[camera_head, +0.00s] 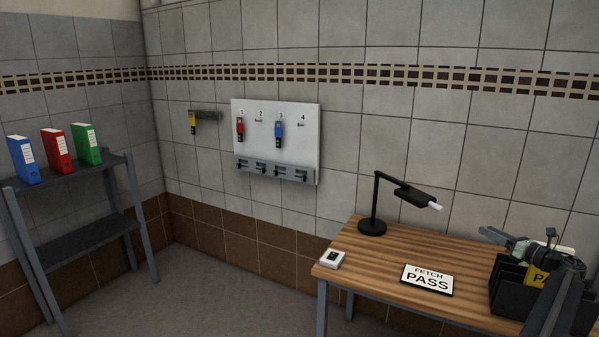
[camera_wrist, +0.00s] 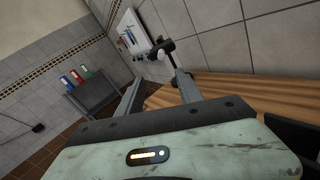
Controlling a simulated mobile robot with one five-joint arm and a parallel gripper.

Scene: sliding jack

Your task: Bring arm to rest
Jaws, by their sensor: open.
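My gripper (camera_head: 492,237) shows at the right of the head view, at the end of my dark folded arm. It is raised above the right end of the wooden table (camera_head: 380,285), over a black file holder (camera_head: 508,293). In the wrist view, the two grey fingers of my gripper (camera_wrist: 160,92) stand well apart with nothing between them. The table also shows past the fingers in the wrist view (camera_wrist: 235,90). My arm hides part of the file holder and a yellow item (camera_head: 537,277) in it.
A black desk lamp (camera_head: 373,226), a "FETCH PASS" sign (camera_head: 427,280) and a small white box (camera_head: 332,259) stand on the table. A white key board (camera_head: 300,135) hangs on the wall. A shelf with binders (camera_head: 58,151) stands at left. The floor between is clear.

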